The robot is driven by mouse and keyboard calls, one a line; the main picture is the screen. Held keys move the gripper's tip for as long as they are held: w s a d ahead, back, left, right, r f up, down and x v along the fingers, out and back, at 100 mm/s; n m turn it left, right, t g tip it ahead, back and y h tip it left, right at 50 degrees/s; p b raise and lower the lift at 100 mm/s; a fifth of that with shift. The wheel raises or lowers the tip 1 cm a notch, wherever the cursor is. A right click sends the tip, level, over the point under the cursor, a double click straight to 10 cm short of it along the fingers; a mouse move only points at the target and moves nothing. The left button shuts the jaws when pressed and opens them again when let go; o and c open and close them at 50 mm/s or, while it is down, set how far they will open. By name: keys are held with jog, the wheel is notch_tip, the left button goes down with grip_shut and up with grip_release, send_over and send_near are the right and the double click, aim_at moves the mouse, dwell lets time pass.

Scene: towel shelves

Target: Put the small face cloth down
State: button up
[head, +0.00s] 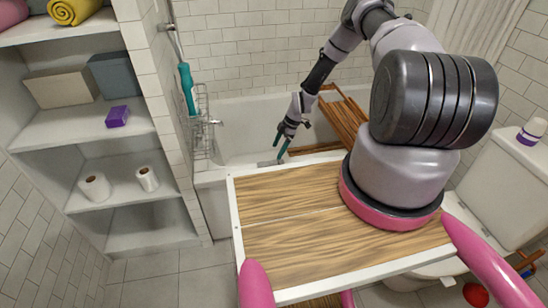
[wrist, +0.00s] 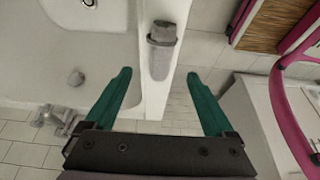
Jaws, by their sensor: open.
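A small grey cloth (head: 268,162) lies on the near rim of the bathtub (head: 213,176). In the wrist view the cloth (wrist: 161,58) rests on the white rim, with a darker folded end. My gripper (head: 280,149) is above the tub's near edge, close to the cloth. In the wrist view its two teal fingers (wrist: 158,73) are spread wide with nothing between their tips. The cloth shows beyond the fingertips, apart from both fingers.
A slatted wooden rack (head: 345,122) stands at the tub. Shelves on the left hold a yellow towel (head: 72,10), boxes, a purple box (head: 117,116) and paper rolls (head: 95,186).

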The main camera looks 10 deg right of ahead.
jog(key=shift+v, duration=2.4)
jog(key=shift+r, duration=0.1)
jog(key=d+r+m+t+h, duration=0.3)
jog(key=r+m, duration=0.5)
jog(key=r, duration=3)
jog(key=s+r+m+t+h, duration=0.15)
jog(key=s+r+m, duration=0.55)
jog(key=s+r, duration=0.9)
jog(key=s+a+r+m+t+y, duration=0.1)
jog(key=s+r+m, duration=0.2)
jog(key=s, duration=0.4)
jog(key=s+a+r+m+t+y, duration=0.1)
jog(key=s+r+m, duration=0.3)
jog(key=s, duration=0.3)
jog(key=shift+r+t, duration=0.35)
jog(key=shift+r, duration=0.5)
